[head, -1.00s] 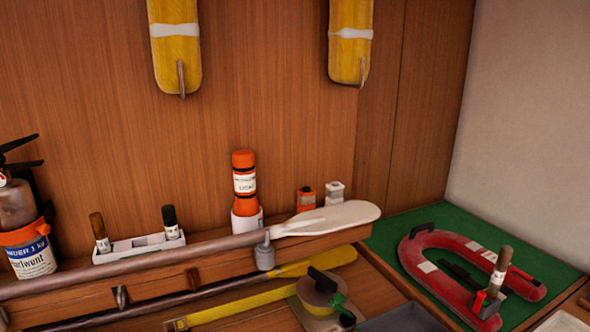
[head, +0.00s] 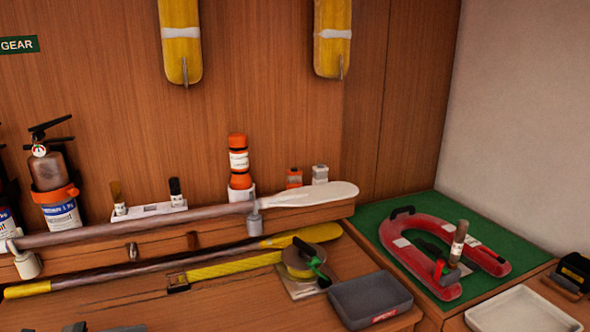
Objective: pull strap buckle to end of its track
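The strap buckle (head: 178,283) is a small dark frame at the left end of a flat yellow strap (head: 235,266). The strap runs right along the wooden bench to a round reel (head: 300,262) with a green and black handle on top, on a pale base plate. The buckle lies on the bench, left of the reel, with nothing gripping it. A thin line on the bench runs left from near the buckle; I cannot tell if it is the track. Neither of my grippers can be made out.
A yellow-ended paddle (head: 300,235) lies behind the strap; a white-bladed oar (head: 310,194) rests above it. A grey tray (head: 370,299) stands right of the reel. A red horseshoe float (head: 405,258) lies on green matting. Dark grey shapes (head: 118,328) are cut off at the bottom edge.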

